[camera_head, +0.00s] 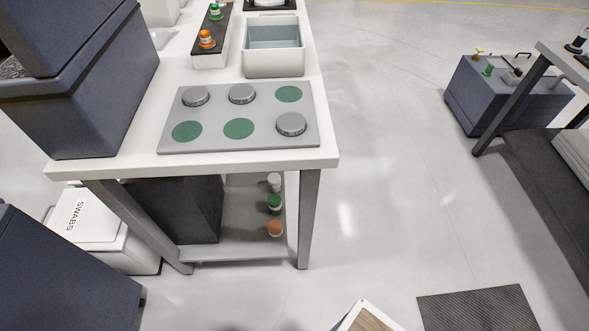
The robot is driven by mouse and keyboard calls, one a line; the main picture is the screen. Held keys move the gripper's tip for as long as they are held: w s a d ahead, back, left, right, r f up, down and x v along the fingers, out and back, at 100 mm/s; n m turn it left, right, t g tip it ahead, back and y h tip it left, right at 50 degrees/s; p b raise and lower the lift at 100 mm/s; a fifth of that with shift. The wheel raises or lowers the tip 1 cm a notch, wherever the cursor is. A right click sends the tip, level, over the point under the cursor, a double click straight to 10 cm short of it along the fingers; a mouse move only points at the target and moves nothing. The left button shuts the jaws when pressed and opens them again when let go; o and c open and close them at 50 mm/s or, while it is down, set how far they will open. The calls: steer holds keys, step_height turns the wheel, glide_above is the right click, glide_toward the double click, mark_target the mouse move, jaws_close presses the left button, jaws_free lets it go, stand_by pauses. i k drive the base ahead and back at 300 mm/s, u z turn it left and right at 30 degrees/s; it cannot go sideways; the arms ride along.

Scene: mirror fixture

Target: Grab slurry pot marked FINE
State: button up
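No marking FINE can be read on any pot, so I cannot tell which pot bears it. On the white table (110,158), a small pot with an orange lid (207,38) and one with a green lid (215,11) stand on a dark-topped holder (210,61). On the shelf under the table stand a white-lidded pot (274,182), a green-lidded pot (274,203) and an orange-brown-lidded pot (275,229). My gripper is not in view.
A grey plate (215,140) holds several grey discs and green circles. A grey bin (273,63) stands behind it. Dark blue boxes (100,110) crowd the left; a SWABS box (82,214) is below. Open floor (390,180) lies right, before a blue machine (490,92).

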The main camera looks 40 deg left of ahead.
mark_target(274, 179)
steer(key=u, duration=0.05)
steer(key=i, duration=3.6)
steer(key=u, duration=3.35)
